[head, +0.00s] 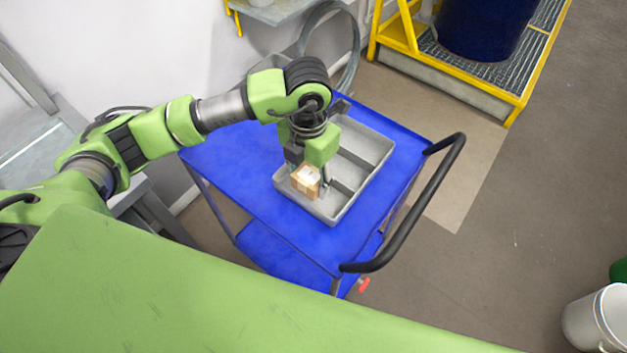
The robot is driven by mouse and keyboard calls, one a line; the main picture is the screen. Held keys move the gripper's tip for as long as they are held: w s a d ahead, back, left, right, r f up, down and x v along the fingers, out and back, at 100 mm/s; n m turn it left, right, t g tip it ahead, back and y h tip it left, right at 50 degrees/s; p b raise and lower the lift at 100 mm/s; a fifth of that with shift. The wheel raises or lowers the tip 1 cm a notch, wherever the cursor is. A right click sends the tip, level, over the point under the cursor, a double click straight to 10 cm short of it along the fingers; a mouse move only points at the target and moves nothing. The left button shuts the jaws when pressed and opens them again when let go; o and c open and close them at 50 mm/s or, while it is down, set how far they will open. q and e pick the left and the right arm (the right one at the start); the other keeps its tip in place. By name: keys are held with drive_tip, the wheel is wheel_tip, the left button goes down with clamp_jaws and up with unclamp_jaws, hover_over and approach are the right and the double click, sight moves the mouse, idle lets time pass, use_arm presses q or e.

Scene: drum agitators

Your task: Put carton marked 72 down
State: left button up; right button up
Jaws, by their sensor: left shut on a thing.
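A small brown carton (304,182) with a pale label on top is in my left gripper (309,178). The number on the label is too small to read. The gripper points down and is shut on the carton, over the near left part of a grey divided tray (345,212). I cannot tell whether the carton touches the tray floor. The tray lies on the blue cart (240,180). My right gripper is not in view.
The cart has a black push handle (440,205) on its right side. A yellow-framed platform (480,88) with a dark blue drum (483,25) stands at the back right. A white bucket (598,320) is at the lower right. Open floor lies right of the cart.

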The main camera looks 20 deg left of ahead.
sight(313, 186)
use_arm(q)
drive_tip(key=shift+w+d+f, duration=0.25)
drive_tip(key=shift+w+f, duration=0.3)
drive_tip(key=shift+f, duration=0.15)
wheel_tip(313, 186, down, 3)
drive_tip(key=shift+f+p, duration=0.1)
drive_tip(key=shift+p, duration=0.25)
drive_tip(key=shift+w, duration=0.1)
drive_tip(key=shift+f, duration=0.2)
drive_tip(key=o, duration=1.1)
drive_tip(key=shift+r, duration=0.15)
